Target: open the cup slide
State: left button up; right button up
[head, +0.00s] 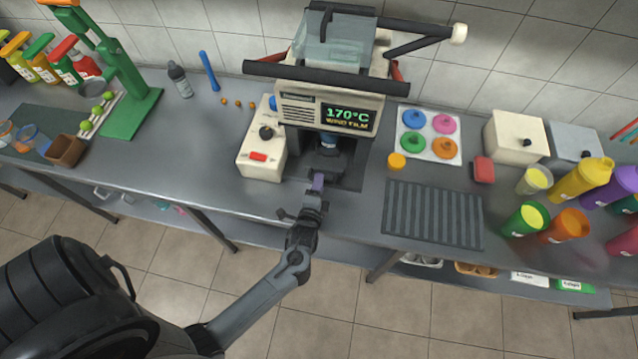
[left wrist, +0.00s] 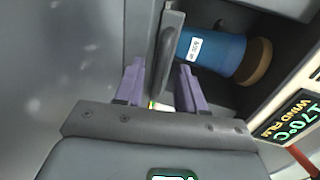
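The cup sealing machine (head: 300,90) stands at the back middle of the counter, its display reading 170°C. Its dark cup slide (head: 328,160) shows low at its front, with a blue cup partly visible above it. My left gripper (head: 318,182) is at the front of the slide, its purple fingers pointing toward the machine. In the left wrist view, a thin grey upright plate (left wrist: 166,50), which looks like the slide's handle, stands between the spread fingers (left wrist: 160,88). A gap shows beside the plate, so the fingers appear not clamped. The blue cup (left wrist: 215,52) lies beyond the right finger. My right gripper is out of view.
A white control box (head: 262,150) with a red button stands left of the slide. A ridged dark mat (head: 433,213) and a tray of coloured lids (head: 429,134) lie to the right. A green press (head: 130,100) stands at the left. The counter's front edge is close to my gripper.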

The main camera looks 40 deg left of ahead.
pick_arm(q)
grip_shut()
dwell(0.5)
